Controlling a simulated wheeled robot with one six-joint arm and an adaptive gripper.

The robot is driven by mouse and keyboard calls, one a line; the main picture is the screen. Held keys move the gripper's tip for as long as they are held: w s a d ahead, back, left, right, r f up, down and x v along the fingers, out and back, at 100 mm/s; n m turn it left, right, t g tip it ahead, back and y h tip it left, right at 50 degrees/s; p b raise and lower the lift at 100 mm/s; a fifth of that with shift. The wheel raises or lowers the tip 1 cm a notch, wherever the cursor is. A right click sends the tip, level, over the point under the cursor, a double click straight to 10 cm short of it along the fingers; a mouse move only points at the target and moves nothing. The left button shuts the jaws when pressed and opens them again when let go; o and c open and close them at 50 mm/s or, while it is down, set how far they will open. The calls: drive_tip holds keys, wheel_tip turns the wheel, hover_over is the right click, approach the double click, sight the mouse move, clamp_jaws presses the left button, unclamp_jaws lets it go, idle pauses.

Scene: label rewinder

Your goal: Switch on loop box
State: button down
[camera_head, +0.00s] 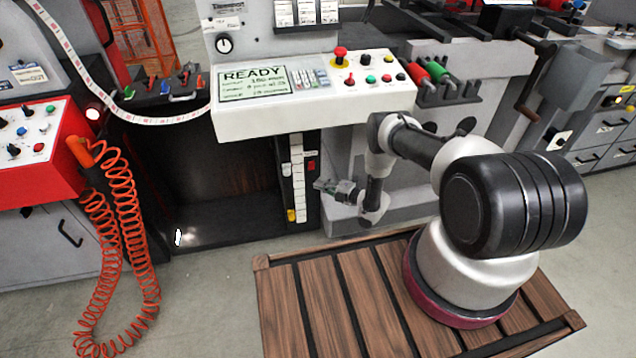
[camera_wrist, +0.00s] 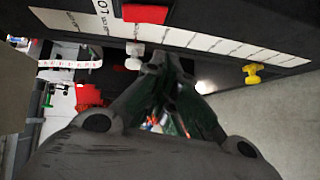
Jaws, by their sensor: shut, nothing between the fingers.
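The loop box is the dark open-fronted cabinet (camera_head: 215,180) below the READY panel. Its right post carries a white label strip (camera_head: 298,180), a red switch (camera_head: 311,166) and a yellow knob (camera_head: 291,215). The wrist view shows the strip (camera_wrist: 200,42) across the top, the red switch (camera_wrist: 145,12) at the top and the yellow knob (camera_wrist: 255,72) to the right; lettering beside the red switch is cut off. My gripper (camera_head: 318,184) is shut and empty, just right of the post. Its fingertips (camera_wrist: 172,58) point toward the strip, between red switch and yellow knob; contact cannot be told.
The READY control panel (camera_head: 310,92) with a red emergency button (camera_head: 340,54) overhangs the post. A red control box (camera_head: 38,145) and coiled orange hose (camera_head: 115,230) are at left. A wooden platform (camera_head: 318,300) lies below; grey floor (camera_head: 215,290) is clear left of it.

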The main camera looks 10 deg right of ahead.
drive_tip(key=v, duration=0.7)
drive_tip(key=shift+s+f, duration=0.2)
drive_tip(key=shift+f, duration=0.65)
drive_tip(key=shift+d, duration=0.2)
